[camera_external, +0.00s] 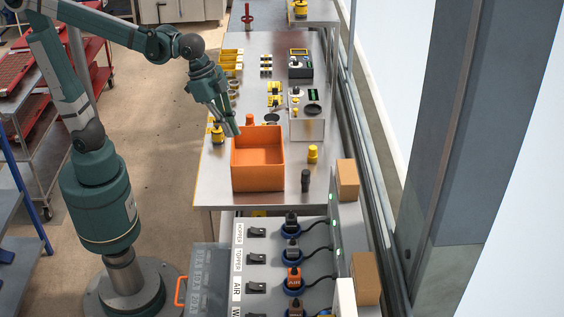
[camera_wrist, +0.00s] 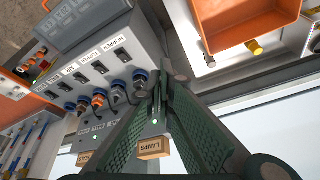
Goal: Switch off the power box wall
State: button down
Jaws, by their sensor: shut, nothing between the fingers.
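The power box (camera_external: 265,272) is a grey panel at the bottom centre of the external view. It has a column of black rocker switches (camera_external: 256,259) with labels such as HOPPER, TOPPER and AIR, and plugs (camera_external: 293,277) with cables beside them. The power box (camera_wrist: 118,50) also shows in the wrist view, with its switches (camera_wrist: 100,67) in a slanting row. Whether each switch is on or off is too small to tell. My gripper (camera_external: 232,131) is shut and empty, above the left rim of the orange bin, well apart from the power box. My gripper (camera_wrist: 165,80) also shows in the wrist view.
The orange bin (camera_external: 257,182) stands on the steel table (camera_external: 211,188), between my gripper and the power box. A yellow bottle (camera_external: 312,155) and a black cylinder (camera_external: 305,180) stand beside it. Cardboard boxes (camera_external: 365,277) lie right of the power box. Open floor lies left of the table.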

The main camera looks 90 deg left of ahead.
jog(key=w+d+r+m+g+p, duration=0.1)
jog(key=w+d+m+p, duration=0.1)
jog(key=w+d, duration=0.3)
jog(key=w+d+r+m+g+p, duration=0.1)
jog(key=w+d, duration=0.2)
jog(key=d, duration=0.5)
jog(key=m+g+y+p, duration=0.2)
jog(key=m+g+p, duration=0.2)
jog(key=m+p, duration=0.45)
send_over(250, 317)
jog(key=w, duration=0.4)
notch_tip(250, 317, down, 13)
jog(key=shift+s+r+m+b, duration=0.15)
jog(key=shift+s+m+b, duration=0.05)
jog(key=shift+m+b, duration=0.15)
jog(key=s+f, duration=0.1)
jog(key=f, duration=0.3)
jog(key=s+f, duration=0.1)
jog(key=f, duration=0.4)
jog(key=s+f, duration=0.1)
jog(key=f, duration=0.3)
jog(key=shift+f, duration=0.35)
jog(key=shift+f, duration=0.1)
